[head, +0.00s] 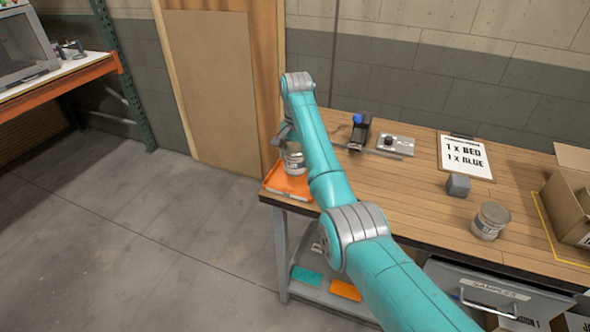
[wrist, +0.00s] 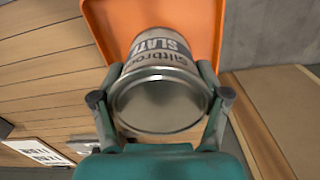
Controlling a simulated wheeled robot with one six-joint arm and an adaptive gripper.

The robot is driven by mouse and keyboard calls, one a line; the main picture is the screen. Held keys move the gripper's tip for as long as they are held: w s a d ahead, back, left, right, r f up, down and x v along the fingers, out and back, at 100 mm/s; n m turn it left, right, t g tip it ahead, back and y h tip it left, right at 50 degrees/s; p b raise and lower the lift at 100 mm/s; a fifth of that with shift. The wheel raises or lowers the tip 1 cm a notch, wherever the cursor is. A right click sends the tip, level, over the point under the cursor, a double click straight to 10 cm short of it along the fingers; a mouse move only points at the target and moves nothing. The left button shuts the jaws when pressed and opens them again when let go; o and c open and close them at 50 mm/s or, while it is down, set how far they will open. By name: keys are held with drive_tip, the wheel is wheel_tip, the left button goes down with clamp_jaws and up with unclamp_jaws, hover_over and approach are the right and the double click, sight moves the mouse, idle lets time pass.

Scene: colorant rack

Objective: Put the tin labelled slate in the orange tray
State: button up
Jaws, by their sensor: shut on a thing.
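The slate tin (wrist: 160,88) is a grey metal can with a pale label reading SLAT in the wrist view. My gripper (wrist: 160,95) is shut on it, with one finger on each side. The orange tray (wrist: 112,20) lies behind the tin in the wrist view. In the head view the tin (head: 293,160) shows at or just above the orange tray (head: 290,184) at the left end of the bench. I cannot tell whether it touches the tray floor. My gripper is partly hidden by my arm there.
Another tin (head: 490,220) stands on the right of the wooden bench (head: 400,190), near a grey block (head: 458,184). A clipboard (head: 465,155), a black and blue device (head: 358,130) and a metal plate with a knob (head: 393,145) lie farther back. A cardboard box (head: 570,205) is at the right.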

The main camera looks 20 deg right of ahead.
sight(295, 169)
drive_tip(key=shift+f, duration=2.45)
drive_tip(key=o, duration=1.8)
drive_tip(key=shift+c, duration=0.2)
